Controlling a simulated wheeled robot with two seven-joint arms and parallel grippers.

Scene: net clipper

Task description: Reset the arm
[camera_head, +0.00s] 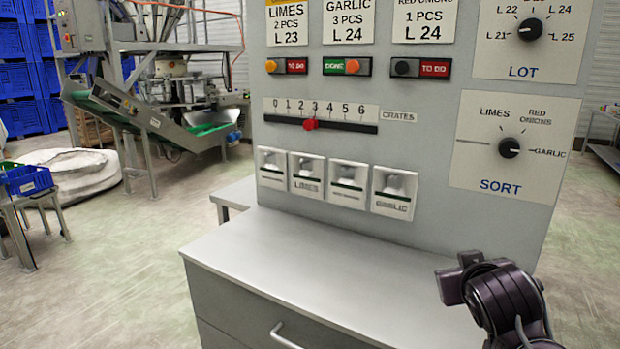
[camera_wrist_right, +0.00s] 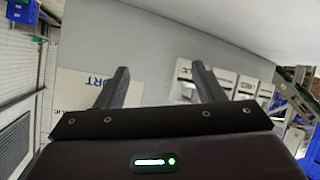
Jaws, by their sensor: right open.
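My right gripper (camera_head: 462,278) shows at the lower right of the head view, over the grey desk top (camera_head: 330,270) and in front of the control panel (camera_head: 420,120). In the right wrist view its two fingers (camera_wrist_right: 160,67) stand apart with nothing between them. The panel, with part of the SORT plate (camera_wrist_right: 75,92), lies beyond the fingers there. My left gripper is in neither view. The panel's SORT knob (camera_head: 509,147) points towards GARLIC. The red crates slider (camera_head: 310,124) sits near 3. The LOT knob (camera_head: 530,29) is above the SORT knob.
A row of labelled switches (camera_head: 346,184) runs low on the panel. The middle indicator (camera_head: 347,66) reads DONE and both outer ones TO DO. A drawer handle (camera_head: 285,336) sticks out below the desk top.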

